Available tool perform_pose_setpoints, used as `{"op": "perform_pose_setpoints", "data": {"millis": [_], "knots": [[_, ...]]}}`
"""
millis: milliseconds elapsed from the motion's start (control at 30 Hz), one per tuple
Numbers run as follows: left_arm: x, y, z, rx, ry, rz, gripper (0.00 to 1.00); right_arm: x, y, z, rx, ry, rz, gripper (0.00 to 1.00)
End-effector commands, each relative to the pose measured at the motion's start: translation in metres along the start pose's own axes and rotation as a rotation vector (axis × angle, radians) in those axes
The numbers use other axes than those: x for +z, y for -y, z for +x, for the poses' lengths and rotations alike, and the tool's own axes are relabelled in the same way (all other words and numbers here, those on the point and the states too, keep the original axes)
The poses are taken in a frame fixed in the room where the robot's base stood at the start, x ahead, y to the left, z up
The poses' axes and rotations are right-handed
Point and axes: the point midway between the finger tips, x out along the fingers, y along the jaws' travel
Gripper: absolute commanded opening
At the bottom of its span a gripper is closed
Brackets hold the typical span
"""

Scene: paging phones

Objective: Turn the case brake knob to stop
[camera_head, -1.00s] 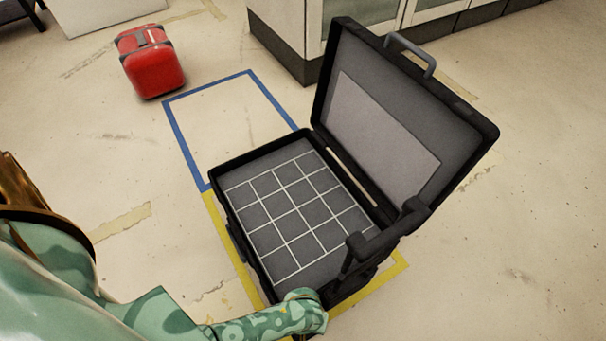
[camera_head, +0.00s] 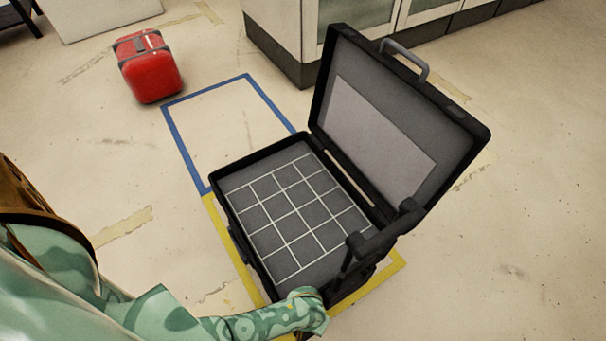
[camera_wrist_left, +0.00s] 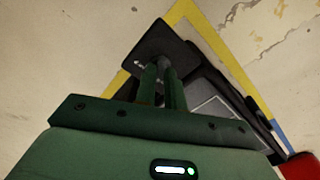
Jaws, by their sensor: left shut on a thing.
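The black case (camera_head: 222,200) stands open, with its gridded inside facing up and its lid (camera_head: 462,142) raised at the right. A dark pull handle (camera_head: 372,243) rises at its near end. My left arm reaches to that near end in the head view, where its fingers are mostly hidden. In the left wrist view my left gripper (camera_wrist_left: 162,72) is shut on a small dark knob (camera_wrist_left: 164,66) at the case's dark end panel (camera_wrist_left: 160,42). Small pale marks (camera_wrist_left: 138,63) show beside the fingers. The knob's setting cannot be read. My right gripper is out of view.
Yellow floor tape (camera_head: 382,277) frames the case. An empty blue-taped area (camera_head: 180,141) lies beyond it. A red case (camera_head: 150,72) stands farther back left. A white cabinet (camera_head: 283,32) is behind the lid. The floor at right is clear.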

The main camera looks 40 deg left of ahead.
Motion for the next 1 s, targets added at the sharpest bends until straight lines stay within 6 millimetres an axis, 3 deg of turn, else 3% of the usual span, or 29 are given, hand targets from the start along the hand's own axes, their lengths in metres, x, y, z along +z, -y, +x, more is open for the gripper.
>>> {"op": "perform_pose_setpoints", "data": {"millis": [100,400,1000], "knots": [[0.0,0.0,-0.003,-0.001,0.0,0.108,0.0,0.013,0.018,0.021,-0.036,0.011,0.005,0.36],[0.0,0.001,-0.001,-0.002,0.001,0.394,0.0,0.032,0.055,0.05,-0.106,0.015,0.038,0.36],[0.001,0.002,0.001,-0.003,0.005,0.956,0.0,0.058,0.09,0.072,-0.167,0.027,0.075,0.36]]}}
